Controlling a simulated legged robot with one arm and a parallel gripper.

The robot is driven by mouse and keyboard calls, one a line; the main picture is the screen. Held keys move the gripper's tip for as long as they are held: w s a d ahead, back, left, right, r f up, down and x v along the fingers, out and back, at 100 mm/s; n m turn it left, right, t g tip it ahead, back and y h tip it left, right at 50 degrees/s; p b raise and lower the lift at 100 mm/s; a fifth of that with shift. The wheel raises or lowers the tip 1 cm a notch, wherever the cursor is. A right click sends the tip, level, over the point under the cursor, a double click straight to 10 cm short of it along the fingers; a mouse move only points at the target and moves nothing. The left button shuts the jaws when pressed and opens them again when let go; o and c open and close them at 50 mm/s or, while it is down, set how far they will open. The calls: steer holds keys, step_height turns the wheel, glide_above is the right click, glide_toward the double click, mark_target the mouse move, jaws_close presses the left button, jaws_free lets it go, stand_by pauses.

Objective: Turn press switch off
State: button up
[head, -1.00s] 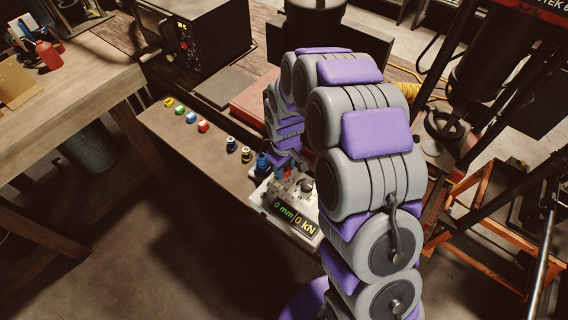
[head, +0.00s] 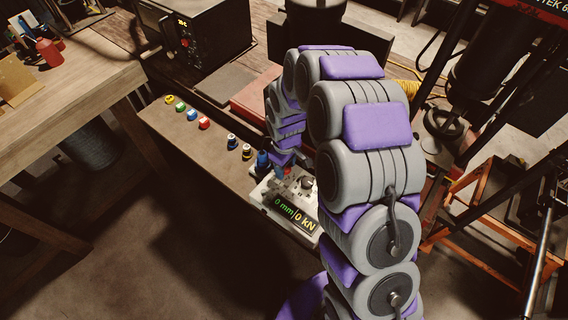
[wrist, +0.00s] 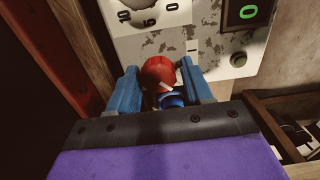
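The control box (head: 295,212) is a scuffed pale panel with a display reading "0 mm | 0 kN". It also shows in the wrist view (wrist: 215,50), with a dial scale and a green "0". A round red knob (wrist: 158,71) with a white mark sits at the box's lower edge, and a blue round part (wrist: 172,100) lies just below it. I take the red knob to be the press switch. My gripper (wrist: 160,84) has its blue fingers apart, one on each side of the knob; firm contact cannot be made out. In the head view my gripper (head: 272,166) is over the box, partly hidden.
Several coloured fittings (head: 191,115) stand in a row along the bench edge left of the box. A black machine (head: 196,38) stands behind them. An orange frame (head: 470,200) stands at the right.

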steer(key=shift+o, duration=1.2)
steer(key=shift+w+r, duration=0.1)
steer(key=shift+w+r, duration=0.1)
steer(key=shift+r, duration=0.3)
step_height(320, 180, up, 16)
steer(key=p, duration=0.1)
steer(key=shift+r, duration=0.2)
